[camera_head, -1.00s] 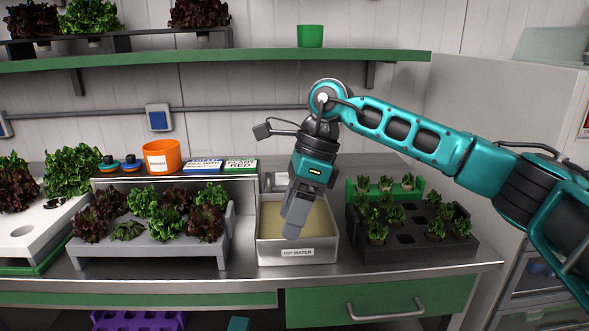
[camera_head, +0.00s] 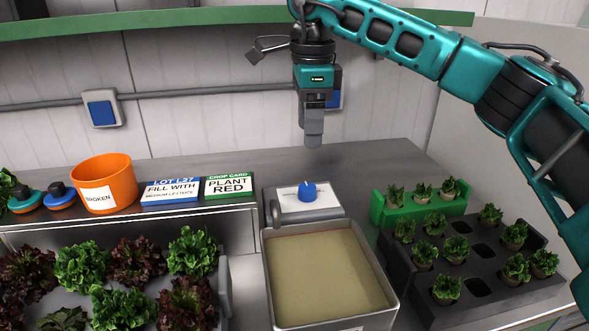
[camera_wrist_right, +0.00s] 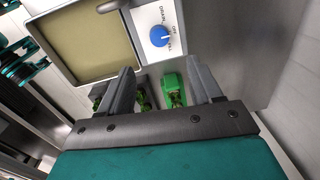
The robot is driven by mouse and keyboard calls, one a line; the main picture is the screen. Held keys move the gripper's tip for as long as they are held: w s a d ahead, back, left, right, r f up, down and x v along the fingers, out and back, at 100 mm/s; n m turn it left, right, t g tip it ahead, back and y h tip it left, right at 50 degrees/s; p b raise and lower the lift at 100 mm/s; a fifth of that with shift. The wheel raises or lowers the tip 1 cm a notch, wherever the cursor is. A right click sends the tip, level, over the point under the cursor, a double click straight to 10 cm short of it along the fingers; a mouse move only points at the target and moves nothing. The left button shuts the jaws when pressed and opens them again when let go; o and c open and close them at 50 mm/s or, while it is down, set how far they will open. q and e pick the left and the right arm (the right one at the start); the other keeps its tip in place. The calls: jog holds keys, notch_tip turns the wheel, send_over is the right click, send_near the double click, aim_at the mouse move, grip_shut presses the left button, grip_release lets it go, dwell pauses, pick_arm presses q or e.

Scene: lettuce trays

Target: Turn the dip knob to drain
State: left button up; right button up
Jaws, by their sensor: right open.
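The blue dip knob (camera_head: 307,191) sits on a pale panel (camera_head: 285,213) behind the dip water basin (camera_head: 268,285). It also shows in the right wrist view (camera_wrist_right: 159,36), with a label reading drain, off and fill around it; where the knob points is hard to tell. The basin holds murky tan liquid. My right gripper (camera_head: 313,142) hangs fingers down above and behind the knob, apart from it. In the right wrist view its two fingers (camera_wrist_right: 163,90) are spread, with nothing held between them. My left gripper is out of view.
Right of the basin stand a black tray (camera_head: 473,262) and a green holder (camera_head: 399,213) with seedlings. Left are an orange bin marked broken (camera_head: 122,178), sign cards (camera_head: 203,189) and a grey rack (camera_head: 224,290) of lettuces. A green shelf (camera_head: 180,18) runs above.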

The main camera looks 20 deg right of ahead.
aim_at(308, 187)
jog(key=f, duration=0.8)
jog(key=f+b, duration=0.1)
jog(key=f, duration=0.3)
jog(key=shift+w+d+f, duration=0.15)
jog(key=shift+w+f, duration=0.1)
jog(key=shift+f, duration=0.15)
jog(key=c, duration=1)
